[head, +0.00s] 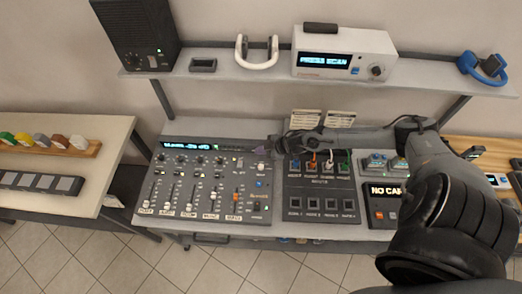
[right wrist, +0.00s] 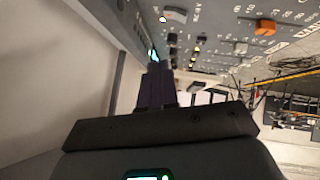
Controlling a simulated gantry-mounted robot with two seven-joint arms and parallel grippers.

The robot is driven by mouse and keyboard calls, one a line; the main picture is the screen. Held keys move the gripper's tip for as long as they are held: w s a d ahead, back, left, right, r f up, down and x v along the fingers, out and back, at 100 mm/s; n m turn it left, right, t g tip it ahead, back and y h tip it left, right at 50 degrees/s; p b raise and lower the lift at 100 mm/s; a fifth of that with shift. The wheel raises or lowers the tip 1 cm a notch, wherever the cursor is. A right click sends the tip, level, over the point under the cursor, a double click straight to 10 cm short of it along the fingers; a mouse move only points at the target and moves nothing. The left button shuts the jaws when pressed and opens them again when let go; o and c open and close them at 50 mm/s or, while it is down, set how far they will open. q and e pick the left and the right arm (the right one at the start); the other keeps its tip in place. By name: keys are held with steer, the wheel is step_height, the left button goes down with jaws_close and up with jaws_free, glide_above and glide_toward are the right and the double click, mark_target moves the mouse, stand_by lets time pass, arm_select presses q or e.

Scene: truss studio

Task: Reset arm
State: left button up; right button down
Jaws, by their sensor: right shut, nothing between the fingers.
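My right arm reaches in from the right in the head view, over the patch bay. Its gripper (head: 264,152) is shut and empty, above the upper right part of the mixing console (head: 190,204). In the right wrist view the dark fingers (right wrist: 154,84) are together, with the console's panel beyond them. The gripper looks apart from the console, though the exact gap is hard to judge. My left gripper is not in view.
The patch bay (head: 321,204) stands right of the console. A shelf (head: 222,70) above holds a speaker (head: 137,35), headphones (head: 256,52) and a white scanner box (head: 340,52). A side table (head: 92,200) with colored blocks stands left. Open floor lies in front.

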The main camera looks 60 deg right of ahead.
steer(key=shift+s, duration=0.1)
steer(key=s+a+f+m+y+p, duration=0.15)
steer(key=s+a, duration=0.25)
steer(key=a, duration=0.6)
steer(key=s+a+m+y+p, duration=0.15)
steer(key=s+a, duration=0.35)
steer(key=a, duration=0.6)
steer(key=s+a+r+m+p, duration=0.1)
steer(key=a+r+m+p, duration=0.1)
steer(key=a+r, duration=0.55)
step_height(320, 180, up, 7)
steer(key=s+a+m+h+p, duration=0.1)
steer(key=m+h, duration=0.1)
steer(key=h, duration=0.1)
steer(key=s+d+r+n+g+h, duration=0.1)
steer(key=s+d+r+g+h, duration=0.1)
steer(key=s+d+r+g, duration=0.3)
steer(key=shift+s+d+r+g, duration=0.25)
steer(key=shift+s+r, duration=0.35)
steer(key=shift+s, duration=1.2)
